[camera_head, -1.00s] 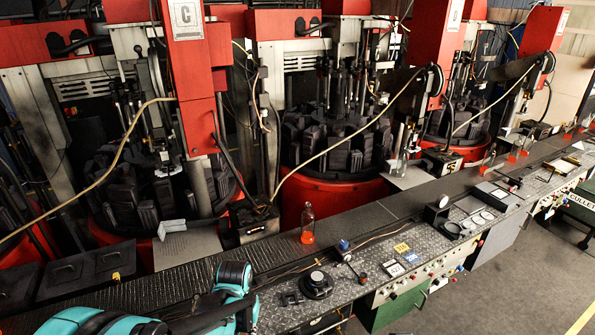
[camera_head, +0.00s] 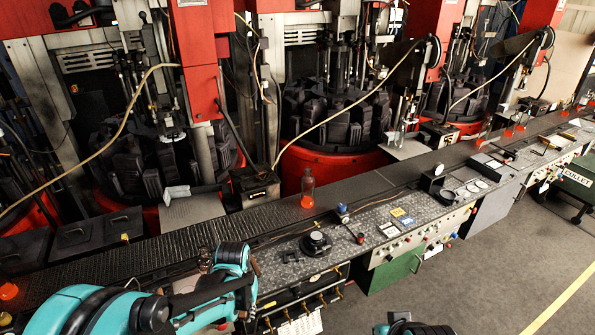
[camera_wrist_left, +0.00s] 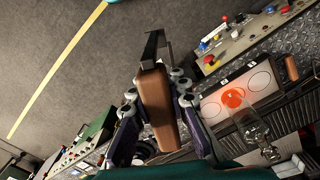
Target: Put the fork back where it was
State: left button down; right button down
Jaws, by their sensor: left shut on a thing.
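In the left wrist view the fork (camera_wrist_left: 155,105) has a brown handle and a dark, angled metal end. My left gripper (camera_wrist_left: 157,88) is shut on its handle, one finger on each side. The metal end points away from the gripper, over the floor. In the head view my left gripper (camera_head: 247,290) is at the near edge of the conveyor bench, at lower left. The fork is mostly hidden there behind my teal arm. My right gripper is not in view; only a piece of my right arm shows at the bottom edge.
A long dark conveyor (camera_head: 345,191) runs along the red machines. A glowing orange bottle (camera_head: 307,188) stands on it. A round black device (camera_head: 316,241) sits on the metal bench top. Knobs and a green cabinet (camera_head: 392,270) line the front. Grey floor (camera_head: 470,285) is open at lower right.

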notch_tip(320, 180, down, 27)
jog(key=b, duration=2.6)
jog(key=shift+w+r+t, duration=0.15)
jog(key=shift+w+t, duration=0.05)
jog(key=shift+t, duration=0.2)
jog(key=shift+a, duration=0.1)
